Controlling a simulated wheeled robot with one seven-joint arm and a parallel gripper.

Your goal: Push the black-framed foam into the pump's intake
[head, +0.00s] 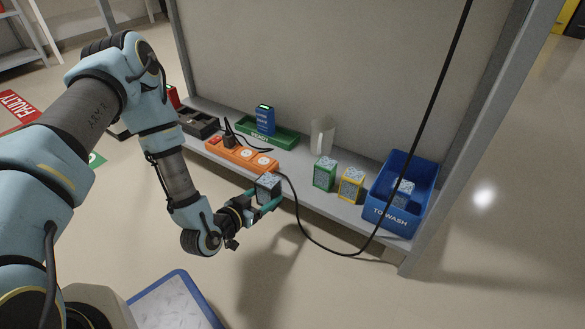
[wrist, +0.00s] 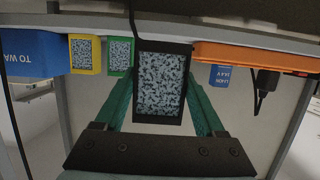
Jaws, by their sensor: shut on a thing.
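The black-framed foam (head: 268,187) is a small block with speckled grey foam in a black frame. My gripper (head: 267,197) is shut on it and holds it in front of the shelf edge, near the orange power strip. In the wrist view the foam (wrist: 161,84) sits between the two green fingers (wrist: 160,100), its speckled face toward the camera. The pump and its intake cannot be made out in either view.
A black cable (head: 425,115) hangs in front.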

